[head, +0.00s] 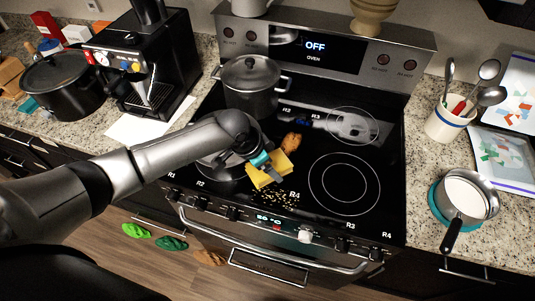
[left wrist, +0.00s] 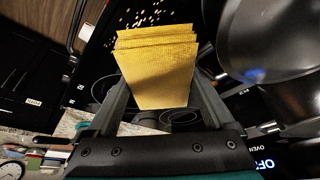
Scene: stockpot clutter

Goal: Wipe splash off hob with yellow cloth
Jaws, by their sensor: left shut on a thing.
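The folded yellow cloth (head: 268,170) is held in my left gripper (head: 262,164), just above the front middle of the black glass hob (head: 390,185). In the left wrist view the cloth (left wrist: 158,70) stands between the two fingers of the gripper (left wrist: 160,105), which are shut on it. The splash (head: 272,197) is a patch of small yellow specks near the hob's front edge, just in front of the cloth. It also shows in the left wrist view (left wrist: 150,17), beyond the cloth. I cannot tell whether the cloth touches the glass. My right gripper is not in view.
A lidded steel stockpot (head: 252,90) stands at the hob's back left. A brown item (head: 291,142) lies behind the cloth. A pan under my left arm is partly hidden. A saucepan (head: 466,195) and a utensil crock (head: 447,122) stand on the right counter. The hob's right side is clear.

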